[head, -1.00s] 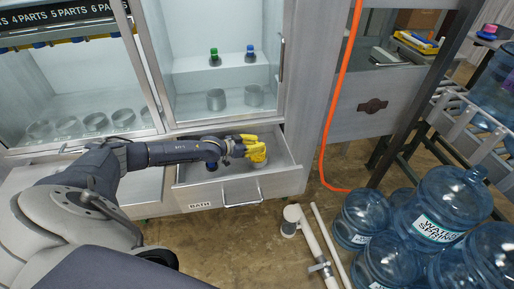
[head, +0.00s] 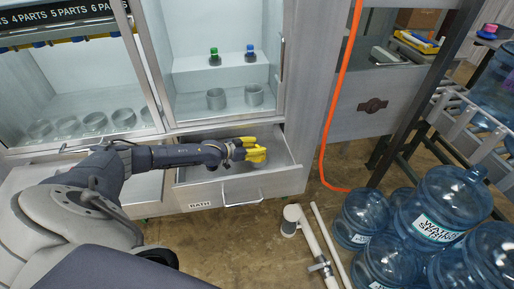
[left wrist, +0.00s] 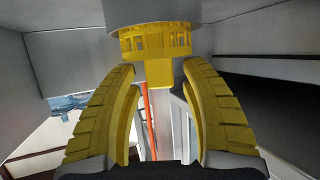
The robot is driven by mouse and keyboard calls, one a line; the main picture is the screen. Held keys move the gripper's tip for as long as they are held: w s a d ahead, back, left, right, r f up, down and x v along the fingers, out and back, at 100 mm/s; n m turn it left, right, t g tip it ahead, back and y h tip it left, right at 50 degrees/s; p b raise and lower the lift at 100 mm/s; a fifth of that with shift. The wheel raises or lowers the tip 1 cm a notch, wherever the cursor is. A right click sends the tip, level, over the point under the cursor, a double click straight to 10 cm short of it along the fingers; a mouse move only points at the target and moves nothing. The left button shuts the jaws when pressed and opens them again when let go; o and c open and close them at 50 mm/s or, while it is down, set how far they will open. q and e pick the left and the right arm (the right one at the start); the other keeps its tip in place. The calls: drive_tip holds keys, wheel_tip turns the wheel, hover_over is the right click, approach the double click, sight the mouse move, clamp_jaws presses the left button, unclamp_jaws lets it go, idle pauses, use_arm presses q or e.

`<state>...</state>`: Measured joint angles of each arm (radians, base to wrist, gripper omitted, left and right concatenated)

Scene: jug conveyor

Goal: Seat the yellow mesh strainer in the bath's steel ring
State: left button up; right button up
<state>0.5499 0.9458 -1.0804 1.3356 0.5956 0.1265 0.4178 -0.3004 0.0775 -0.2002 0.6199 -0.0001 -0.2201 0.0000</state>
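The yellow mesh strainer (left wrist: 155,42) shows at the top middle of the left wrist view, with its slotted band against a grey steel cylinder (left wrist: 150,12) that looks like the ring. Its flat tab (left wrist: 159,72) points toward my gripper. I cannot tell how deep the strainer sits. My left gripper (left wrist: 160,80) has its two yellow fingers apart, one on each side of the tab, with gaps visible. In the head view my left gripper (head: 256,151) is over the pulled-out bath drawer (head: 232,195) and hides most of the strainer and ring. My right gripper is not in view.
Two grey cups (head: 216,99) and two small bottles (head: 214,57) stand in the cabinet above the drawer. An orange hose (head: 330,125) hangs at the right. Large water jugs (head: 436,208) and white pipes (head: 318,247) lie on the floor side.

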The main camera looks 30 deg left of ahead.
use_arm(q)
drive_tip(key=shift+s+r, duration=0.1)
drive_tip(key=shift+r, duration=0.1)
drive_tip(key=v, duration=1.1)
drive_tip(key=shift+s+r, duration=0.2)
drive_tip(key=shift+s, duration=0.1)
drive_tip(key=shift+a, duration=0.1)
